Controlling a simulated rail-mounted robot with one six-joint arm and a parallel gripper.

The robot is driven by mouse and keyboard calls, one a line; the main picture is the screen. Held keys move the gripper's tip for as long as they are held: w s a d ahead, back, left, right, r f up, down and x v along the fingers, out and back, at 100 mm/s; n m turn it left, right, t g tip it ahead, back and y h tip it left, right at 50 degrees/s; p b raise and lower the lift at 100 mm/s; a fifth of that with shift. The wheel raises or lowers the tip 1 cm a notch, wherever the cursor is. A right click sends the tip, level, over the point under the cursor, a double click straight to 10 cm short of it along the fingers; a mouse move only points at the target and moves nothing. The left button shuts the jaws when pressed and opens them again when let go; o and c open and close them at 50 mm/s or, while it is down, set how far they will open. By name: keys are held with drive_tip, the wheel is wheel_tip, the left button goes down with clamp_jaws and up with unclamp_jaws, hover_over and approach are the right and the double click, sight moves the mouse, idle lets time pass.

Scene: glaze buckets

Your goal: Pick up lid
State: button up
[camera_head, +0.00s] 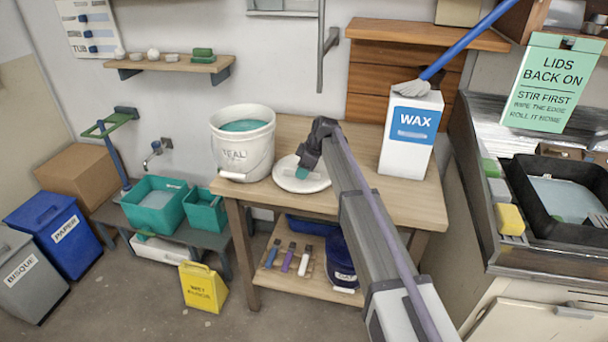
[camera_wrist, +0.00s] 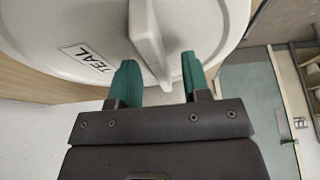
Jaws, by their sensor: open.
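The lid (camera_head: 287,182) is a round white disc lying on the wooden table, just right of the white bucket marked TEAL. In the wrist view the lid (camera_wrist: 60,30) fills the top, with a TEAL label and a raised ridge handle (camera_wrist: 148,40) across it. My gripper (camera_head: 303,172) is over the lid in the head view. In the wrist view my gripper (camera_wrist: 158,80) has its two teal fingers open, one on each side of the handle's near end, with gaps visible. The bucket (camera_head: 243,150) stands open with teal glaze inside.
A white WAX box (camera_head: 410,132) with a blue-handled brush (camera_head: 458,50) on top stands on the table (camera_head: 350,140) at right. A shelf under the table holds several small tools and a dark blue bucket (camera_head: 339,262).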

drive_tip(key=shift+c, duration=0.3)
clamp_jaws()
idle(0.3)
